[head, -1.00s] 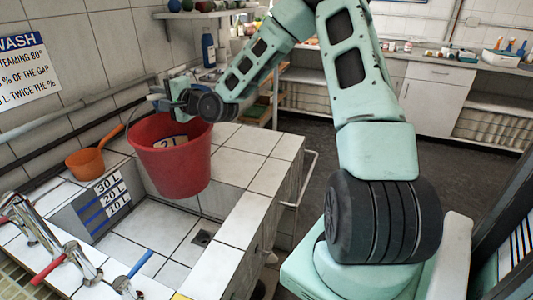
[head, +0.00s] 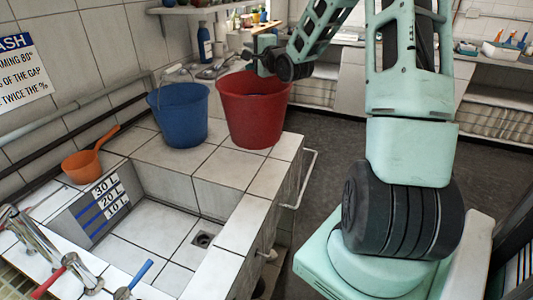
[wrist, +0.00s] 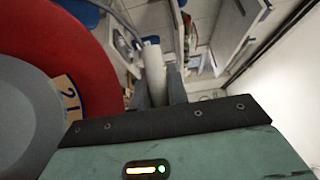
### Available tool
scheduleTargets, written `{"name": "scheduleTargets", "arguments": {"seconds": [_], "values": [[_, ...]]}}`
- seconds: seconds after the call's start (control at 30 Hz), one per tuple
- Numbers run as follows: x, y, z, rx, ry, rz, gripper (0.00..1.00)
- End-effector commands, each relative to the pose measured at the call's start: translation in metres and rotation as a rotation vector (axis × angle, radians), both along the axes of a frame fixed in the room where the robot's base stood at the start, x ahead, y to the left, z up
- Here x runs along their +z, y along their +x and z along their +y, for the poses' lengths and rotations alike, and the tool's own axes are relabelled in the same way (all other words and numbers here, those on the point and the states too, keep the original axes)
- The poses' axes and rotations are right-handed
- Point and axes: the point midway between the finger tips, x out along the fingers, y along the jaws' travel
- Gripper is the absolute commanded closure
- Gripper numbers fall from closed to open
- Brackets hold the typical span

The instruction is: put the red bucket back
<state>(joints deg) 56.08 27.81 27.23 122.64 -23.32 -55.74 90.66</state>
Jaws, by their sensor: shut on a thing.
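The red bucket (head: 252,115) is upright over the tiled ledge, just right of the blue bucket (head: 180,118). I cannot tell whether its base touches the tiles. My gripper (head: 262,58) is above the bucket's far rim. In the wrist view my gripper (wrist: 160,92) is shut on the bucket's pale handle grip (wrist: 152,62). The red rim (wrist: 98,75) and part of a "2 L" label fill the left of that view. The handle's wire is mostly hidden in the head view.
The tiled sink basin (head: 165,225) is empty in front, with a drain. An orange scoop (head: 82,165) lies on its left ledge. Taps (head: 40,250) stand at the lower left. A blue bottle (head: 205,45) stands behind the buckets. The ledge's front right corner is bare.

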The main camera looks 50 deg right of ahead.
Motion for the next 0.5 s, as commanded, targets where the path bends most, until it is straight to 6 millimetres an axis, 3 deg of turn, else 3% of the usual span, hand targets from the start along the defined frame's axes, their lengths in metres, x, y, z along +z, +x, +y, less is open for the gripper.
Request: {"name": "scheduleTargets", "arguments": {"seconds": [0.03, 0.27, 0.5], "values": [[0.012, -0.001, -0.005, -0.008, -0.009, -0.015, 1.0], [0.019, -0.008, -0.016, -0.031, -0.008, -0.015, 1.0], [0.005, -0.007, -0.016, -0.03, -0.005, -0.012, 1.0]]}}
